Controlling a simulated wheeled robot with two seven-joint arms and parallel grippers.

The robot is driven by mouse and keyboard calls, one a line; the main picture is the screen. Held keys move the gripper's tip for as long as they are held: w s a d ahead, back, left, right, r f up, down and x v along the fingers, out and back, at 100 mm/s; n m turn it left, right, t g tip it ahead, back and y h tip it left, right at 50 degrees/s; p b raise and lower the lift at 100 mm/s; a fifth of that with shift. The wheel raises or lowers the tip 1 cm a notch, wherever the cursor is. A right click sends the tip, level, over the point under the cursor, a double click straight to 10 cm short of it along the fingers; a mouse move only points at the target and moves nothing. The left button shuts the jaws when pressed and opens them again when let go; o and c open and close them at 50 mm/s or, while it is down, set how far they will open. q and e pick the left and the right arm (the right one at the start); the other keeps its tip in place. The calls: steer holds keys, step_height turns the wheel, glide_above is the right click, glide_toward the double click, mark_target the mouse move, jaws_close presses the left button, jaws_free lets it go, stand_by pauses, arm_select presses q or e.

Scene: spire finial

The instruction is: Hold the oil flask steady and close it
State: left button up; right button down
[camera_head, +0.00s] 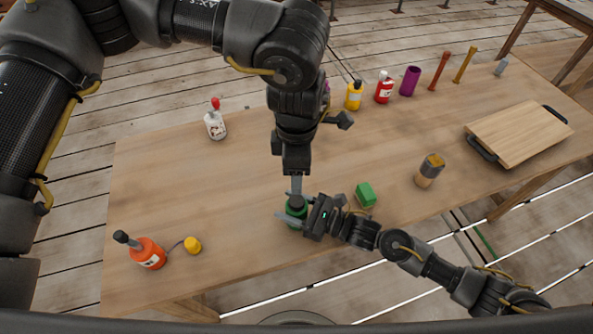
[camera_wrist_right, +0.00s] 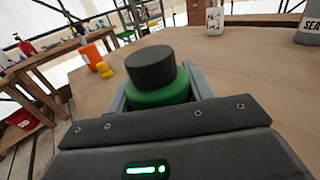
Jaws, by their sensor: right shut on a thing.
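The oil flask, a green body with a wide black cap, stands at the table's near side in the head view (camera_head: 295,207). In the right wrist view the green flask (camera_wrist_right: 160,95) shows close up, with the black cap (camera_wrist_right: 150,67) on its top; I cannot tell how tightly it sits. My right gripper (camera_head: 290,211) is shut on the flask body from the right, with one finger on either side. My left gripper (camera_head: 297,187) points down from above, close over the flask; its fingers show edge-on, so their opening is unclear. It does not show in the right wrist view.
An orange bottle (camera_head: 148,253) and a yellow cap (camera_head: 192,245) stand to the left. A white bottle (camera_head: 215,124) is farther back. A green block (camera_head: 365,195) and a jar (camera_head: 429,171) lie to the right, with a wooden board (camera_head: 518,133) beyond. Several bottles line the back edge.

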steer(key=c, duration=0.5)
jaws_free()
arm_select(q)
steer(key=shift+f, duration=0.1)
arm_select(e)
steer(key=shift+d, duration=0.1)
arm_select(q)
step_height(320, 180, down, 3)
steer(key=b, duration=0.3)
steer(key=shift+f, duration=0.1)
arm_select(e)
steer(key=v, duration=0.9)
steer(key=shift+s+d+f, duration=0.1)
steer(key=shift+d+f, duration=0.1)
arm_select(q)
steer(key=shift+f, duration=0.1)
arm_select(e)
steer(key=shift+s+d+r, duration=0.15)
steer(key=shift+s+d, duration=0.1)
steer(key=shift+d, duration=0.3)
steer(key=shift+a, duration=0.1)
